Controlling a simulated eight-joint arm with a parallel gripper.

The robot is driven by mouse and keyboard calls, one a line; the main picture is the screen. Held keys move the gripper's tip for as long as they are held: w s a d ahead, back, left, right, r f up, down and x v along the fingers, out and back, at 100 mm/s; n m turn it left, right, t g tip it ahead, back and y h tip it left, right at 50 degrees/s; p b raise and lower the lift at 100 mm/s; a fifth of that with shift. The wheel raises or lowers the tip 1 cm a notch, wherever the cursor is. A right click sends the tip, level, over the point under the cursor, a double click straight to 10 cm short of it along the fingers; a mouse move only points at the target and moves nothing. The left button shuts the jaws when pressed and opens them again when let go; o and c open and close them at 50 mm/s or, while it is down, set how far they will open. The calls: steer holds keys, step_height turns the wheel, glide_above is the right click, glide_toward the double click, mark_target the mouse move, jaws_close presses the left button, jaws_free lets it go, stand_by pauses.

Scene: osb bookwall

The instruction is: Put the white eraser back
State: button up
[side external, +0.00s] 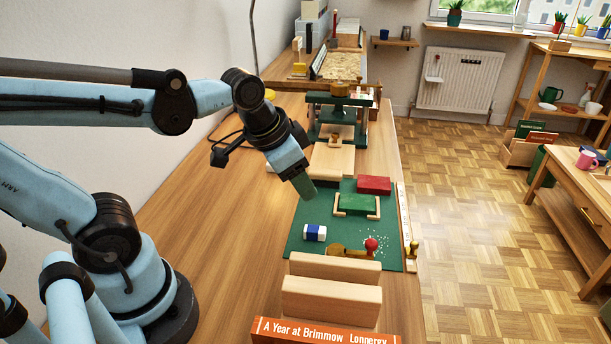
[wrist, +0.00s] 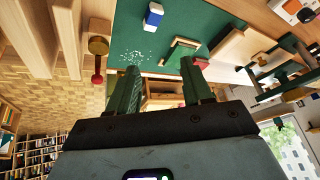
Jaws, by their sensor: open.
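The white eraser (side external: 315,233) has a blue band and lies on the left part of the green mat (side external: 346,228). In the wrist view the eraser (wrist: 153,17) shows near the top edge, beyond my fingertips. My gripper (side external: 303,188) is above the far left part of the mat, apart from the eraser. In the wrist view the two green fingers of my gripper (wrist: 160,70) are spread with nothing between them.
A green block in a wooden holder (side external: 356,205) and a red block (side external: 374,185) are on the mat. A red-knobbed tool (side external: 371,245) and pale crumbs lie near its front. Wooden blocks (side external: 330,300) stand in front. A green press (side external: 340,115) stands behind. The table's left is clear.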

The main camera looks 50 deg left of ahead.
steer(key=shift+s+f+n+t, duration=0.15)
steer(key=shift+s+n+t, duration=0.4)
steer(key=shift+n+t, duration=0.55)
